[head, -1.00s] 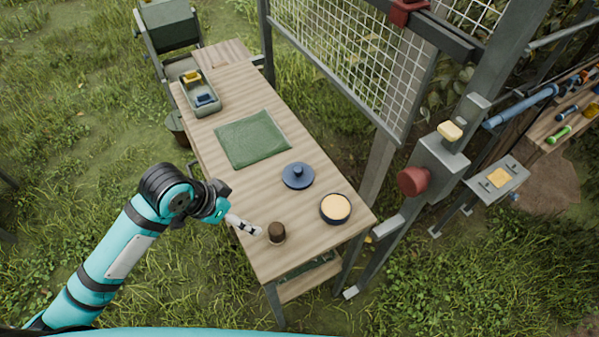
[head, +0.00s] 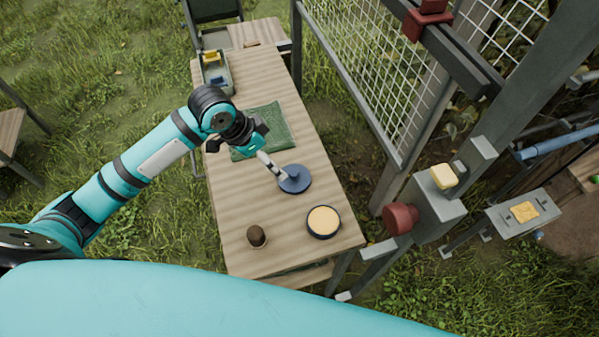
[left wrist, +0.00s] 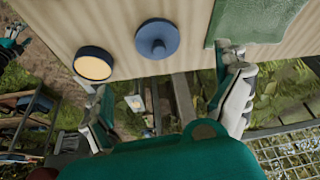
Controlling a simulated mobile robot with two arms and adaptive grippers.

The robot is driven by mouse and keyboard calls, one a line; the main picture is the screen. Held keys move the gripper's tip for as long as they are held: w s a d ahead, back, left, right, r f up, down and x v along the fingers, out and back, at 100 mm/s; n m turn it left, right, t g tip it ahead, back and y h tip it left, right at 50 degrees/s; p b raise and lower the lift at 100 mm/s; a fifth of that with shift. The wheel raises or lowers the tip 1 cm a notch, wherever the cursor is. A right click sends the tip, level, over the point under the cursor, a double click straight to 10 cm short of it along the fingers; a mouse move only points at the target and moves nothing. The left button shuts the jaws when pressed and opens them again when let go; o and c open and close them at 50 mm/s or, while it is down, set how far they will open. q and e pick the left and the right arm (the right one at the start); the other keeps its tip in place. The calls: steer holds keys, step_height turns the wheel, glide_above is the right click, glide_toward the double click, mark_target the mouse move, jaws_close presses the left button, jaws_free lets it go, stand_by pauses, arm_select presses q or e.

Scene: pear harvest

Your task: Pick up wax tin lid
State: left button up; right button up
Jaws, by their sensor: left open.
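The wax tin lid (head: 295,180) is a dark blue disc with a round knob, lying flat on the wooden table. It also shows in the left wrist view (left wrist: 157,38), knob towards the camera. My left gripper (head: 274,168) is at the lid's upper-left edge in the head view and partly overlaps it. In the left wrist view its open fingers (left wrist: 166,75) are spread, with nothing between them. I cannot tell whether they touch the lid. The open wax tin (head: 323,221), filled with yellow wax, stands near the table's front right.
A brown brush-like object (head: 256,236) stands at the table's near left. A green cloth (head: 270,118) lies behind the lid, and a tray (head: 226,79) with yellow and blue items sits at the far end. A post with a mesh panel (head: 375,80) rises on the right.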

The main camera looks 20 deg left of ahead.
mark_target(292, 173)
arm_select(q)
steer(key=p+x, duration=0.1)
steer(key=x, duration=0.8)
steer(key=shift+w+d+f+p, duration=0.1)
steer(key=shift+f+p, duration=0.1)
steer(key=shift+p, duration=0.15)
steer(key=shift+d+f, duration=0.1)
steer(key=shift+f, duration=0.1)
steer(key=p+x, duration=0.1)
steer(key=x, duration=0.3)
steer(key=shift+w+d+f+p, duration=0.2)
steer(key=shift+d+f+p, duration=0.05)
steer(key=shift+d+p, duration=0.1)
steer(key=c, duration=0.8)
steer(key=shift+c, duration=0.2)
